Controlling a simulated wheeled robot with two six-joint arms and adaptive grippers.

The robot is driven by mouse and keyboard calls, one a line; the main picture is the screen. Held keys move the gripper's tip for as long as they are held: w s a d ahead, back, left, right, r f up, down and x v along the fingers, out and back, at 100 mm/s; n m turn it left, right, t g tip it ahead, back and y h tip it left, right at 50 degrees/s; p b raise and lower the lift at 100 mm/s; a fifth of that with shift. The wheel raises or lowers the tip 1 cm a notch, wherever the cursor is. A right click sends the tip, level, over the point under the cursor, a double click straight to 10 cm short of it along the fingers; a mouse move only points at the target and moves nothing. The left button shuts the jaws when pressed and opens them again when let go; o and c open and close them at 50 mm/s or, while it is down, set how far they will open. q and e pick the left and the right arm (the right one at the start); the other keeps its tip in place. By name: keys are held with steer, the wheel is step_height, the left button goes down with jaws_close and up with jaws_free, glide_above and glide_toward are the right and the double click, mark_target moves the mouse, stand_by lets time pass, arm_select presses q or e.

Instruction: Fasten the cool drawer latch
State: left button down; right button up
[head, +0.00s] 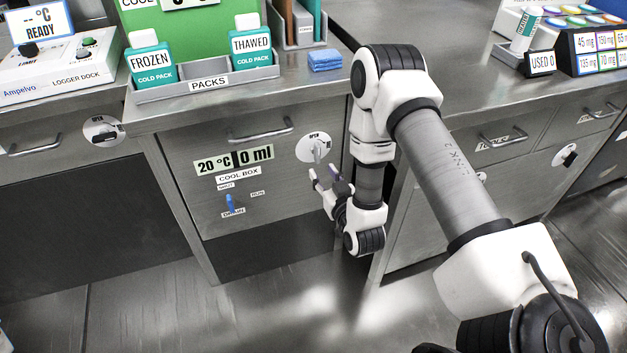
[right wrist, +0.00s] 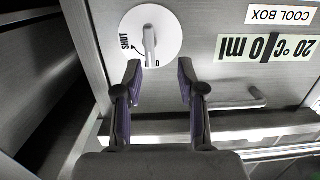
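The cool drawer latch (head: 316,148) is a round white disc with a grey lever, at the upper right of the cool box drawer front (head: 180,165). It also shows at the top of the right wrist view (right wrist: 165,20). The lever (right wrist: 150,46) stands upright in the picture, in line with the OPEN mark; SHUT is printed to the side. The drawer front looks flush with the cabinet. My right gripper (head: 323,174) is open and empty just below the latch, its fingertips (right wrist: 160,72) apart and not visibly touching the lever. My left gripper is out of view.
The drawer's bar handle (head: 262,132) is left of the latch. A blue slider (head: 230,202) sits lower on the front. Similar latches are on the left drawer (head: 97,133) and right cabinet (head: 562,157).

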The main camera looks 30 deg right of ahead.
mark_target(319, 152)
steer(key=shift+t+h, duration=0.3)
steer(key=shift+t, duration=0.4)
steer(key=x, duration=0.2)
steer(key=d+b+x, duration=0.1)
steer(key=x, duration=0.2)
steer(key=r+x, duration=0.1)
steer(key=x, duration=0.2)
steer(key=shift+w+d, duration=0.1)
steer(key=shift+d, duration=0.1)
jaws_close()
